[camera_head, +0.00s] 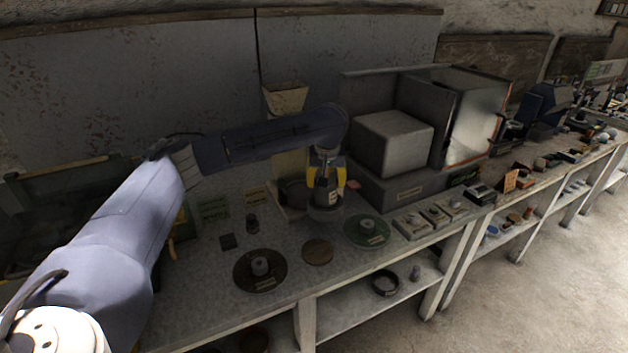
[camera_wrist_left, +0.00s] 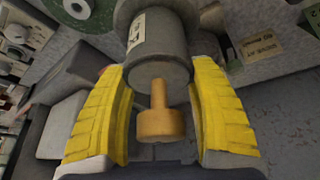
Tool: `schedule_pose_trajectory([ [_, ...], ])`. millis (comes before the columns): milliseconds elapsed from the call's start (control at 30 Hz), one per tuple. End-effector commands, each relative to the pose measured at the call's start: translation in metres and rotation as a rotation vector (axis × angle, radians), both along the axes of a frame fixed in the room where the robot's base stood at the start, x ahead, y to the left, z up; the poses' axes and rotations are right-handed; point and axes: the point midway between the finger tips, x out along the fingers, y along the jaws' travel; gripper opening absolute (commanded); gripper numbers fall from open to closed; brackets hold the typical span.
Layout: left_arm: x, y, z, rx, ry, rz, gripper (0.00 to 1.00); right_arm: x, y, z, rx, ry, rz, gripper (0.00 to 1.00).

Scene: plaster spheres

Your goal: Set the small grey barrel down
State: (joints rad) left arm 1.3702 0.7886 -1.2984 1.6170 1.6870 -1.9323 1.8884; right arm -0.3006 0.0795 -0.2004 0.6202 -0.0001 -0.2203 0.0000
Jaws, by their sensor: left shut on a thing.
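My left gripper (camera_head: 327,180) reaches over the bench with its yellow fingers pointing down. It is shut on a grey barrel (camera_head: 325,197), which hangs upright between the fingers. In the left wrist view, the barrel (camera_wrist_left: 160,60) shows a white label and a brass knob (camera_wrist_left: 158,122) between the yellow fingers (camera_wrist_left: 160,110). A wider grey round part (camera_head: 322,213) shows at its lower end; I cannot tell whether it touches anything beneath. My right gripper is not in view.
A large grey box (camera_head: 392,142) stands at the right. Small labelled boxes (camera_head: 411,226) line the front edge.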

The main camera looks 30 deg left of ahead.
Motion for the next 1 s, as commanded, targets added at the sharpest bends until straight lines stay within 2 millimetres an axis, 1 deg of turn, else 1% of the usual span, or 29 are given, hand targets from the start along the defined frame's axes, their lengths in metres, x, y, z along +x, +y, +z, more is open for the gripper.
schedule_pose_trajectory([
  [300, 0.037, 0.055, 0.001, 0.001, -0.002, 0.002, 0.13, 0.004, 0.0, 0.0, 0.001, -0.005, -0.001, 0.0],
  [600, 0.072, 0.105, 0.001, 0.001, -0.002, 0.0, 0.13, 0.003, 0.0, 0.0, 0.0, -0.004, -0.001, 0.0],
  [700, 0.081, 0.118, 0.001, 0.0, -0.001, 0.0, 0.13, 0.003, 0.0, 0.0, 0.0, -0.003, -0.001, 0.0],
  [800, 0.087, 0.126, 0.001, 0.001, -0.001, -0.003, 0.13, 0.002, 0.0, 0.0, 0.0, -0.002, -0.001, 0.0],
  [1000, 0.095, 0.138, 0.001, 0.002, -0.001, -0.004, 0.13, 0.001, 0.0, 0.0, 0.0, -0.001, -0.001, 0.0],
])
